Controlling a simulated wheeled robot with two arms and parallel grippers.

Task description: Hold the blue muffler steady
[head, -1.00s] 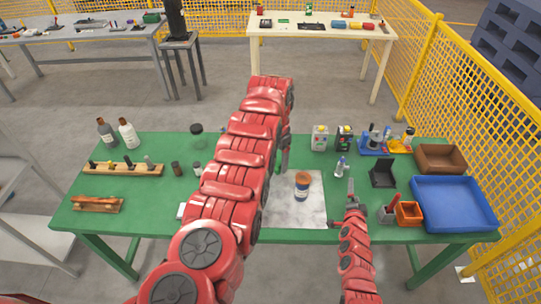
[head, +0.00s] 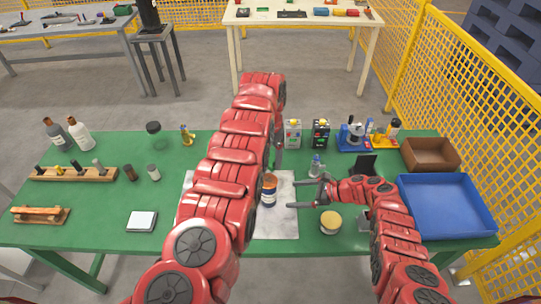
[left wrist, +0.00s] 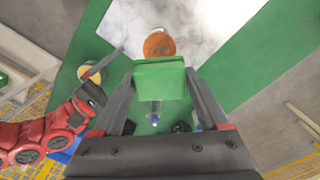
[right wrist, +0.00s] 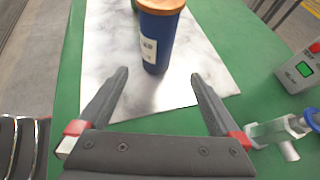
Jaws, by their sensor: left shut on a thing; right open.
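The blue muffler (head: 269,192), a dark blue cylinder with a copper-orange top and a pale label, stands upright on a marbled sheet (head: 285,222). My right gripper (head: 303,193) is open, just right of the muffler. In the right wrist view the muffler (right wrist: 158,42) stands ahead of and between the open fingertips (right wrist: 159,76), apart from them. My left gripper (left wrist: 160,72) is shut on a green block (left wrist: 160,86). The muffler's orange top (left wrist: 159,44) shows just beyond the block. In the head view my left arm hides most of that block.
A tin with a yellow lid (head: 330,222) stands close to my right forearm. A small clear bottle (head: 316,168) stands behind my right gripper. A blue tray (head: 447,207) and a brown bin (head: 431,154) are at the right. A white pad (head: 142,221) lies left.

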